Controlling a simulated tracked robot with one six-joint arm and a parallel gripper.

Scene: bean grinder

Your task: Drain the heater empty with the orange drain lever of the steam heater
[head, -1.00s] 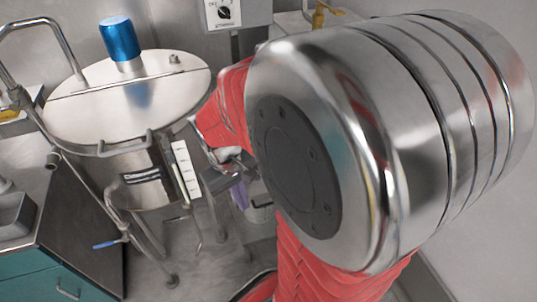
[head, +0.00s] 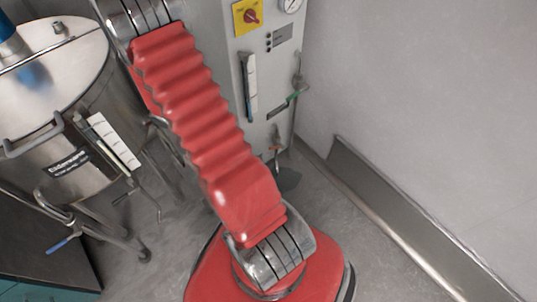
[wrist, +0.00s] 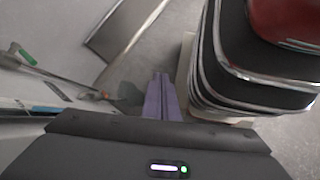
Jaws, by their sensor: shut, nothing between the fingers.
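The steam heater (head: 265,80) is a grey cabinet right of centre in the head view, with a yellow and red switch, a gauge and a sight glass on its front. A small orange-brown part, which looks like the drain lever (head: 278,140), sits low on its front. In the wrist view a small orange part (wrist: 104,95) shows left of my fingers, apart from them. My gripper (wrist: 161,78) has purple fingers, closed together and empty, pointing toward the floor area. In the head view my gripper does not show.
A green-handled valve (head: 298,93) is on the heater's right side; a green handle (wrist: 27,57) shows in the wrist view. A steel kettle (head: 60,80) stands at left. A metal strip (head: 400,215) runs along the right wall. Some floor (head: 330,225) before the heater is clear.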

